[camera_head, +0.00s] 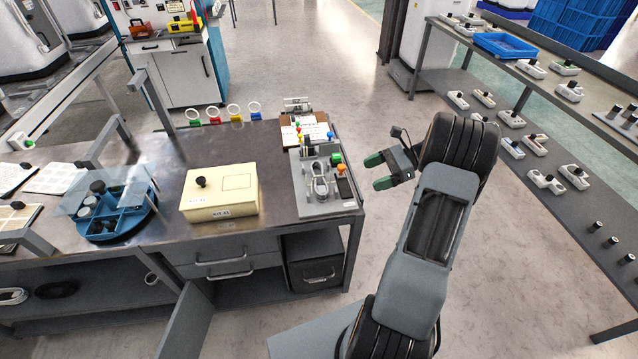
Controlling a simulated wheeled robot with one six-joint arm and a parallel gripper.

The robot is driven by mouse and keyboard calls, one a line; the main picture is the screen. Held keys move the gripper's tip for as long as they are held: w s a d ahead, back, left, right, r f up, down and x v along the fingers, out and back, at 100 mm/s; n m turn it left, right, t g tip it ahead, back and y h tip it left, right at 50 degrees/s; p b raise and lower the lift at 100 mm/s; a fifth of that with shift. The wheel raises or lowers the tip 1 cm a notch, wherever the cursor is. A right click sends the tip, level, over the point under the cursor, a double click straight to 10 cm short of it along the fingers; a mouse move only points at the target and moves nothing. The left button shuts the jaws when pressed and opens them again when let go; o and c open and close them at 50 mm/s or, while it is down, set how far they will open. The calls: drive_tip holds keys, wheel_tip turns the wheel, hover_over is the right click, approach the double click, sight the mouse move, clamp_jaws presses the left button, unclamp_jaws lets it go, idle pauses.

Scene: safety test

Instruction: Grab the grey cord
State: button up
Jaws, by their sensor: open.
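A grey cord (320,181) lies in a narrow loop on a grey test board (318,208) at the right end of the dark workbench. The board also carries an orange button, a green button and a dark block beside the cord. My gripper (378,172) has green fingertips and is open and empty. In the picture it is to the right of the board, apart from the cord, with its fingers pointing left. Its height over the bench is hard to tell.
A cream box (220,194) with a black knob stands left of the board. Further left is a blue round tray (116,215) with a clear cover. A clipboard (304,129) lies behind the board. A shelf with several small devices (513,118) stands at right; open floor lies between.

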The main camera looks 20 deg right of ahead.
sight(330, 190)
drive_tip(key=b+x, duration=0.1)
drive_tip(key=x, duration=1.1)
drive_tip(key=shift+w+f, duration=0.1)
drive_tip(key=shift+w, duration=0.05)
drive_tip(key=shift+c, duration=0.4)
drive_tip(key=c, duration=1.1)
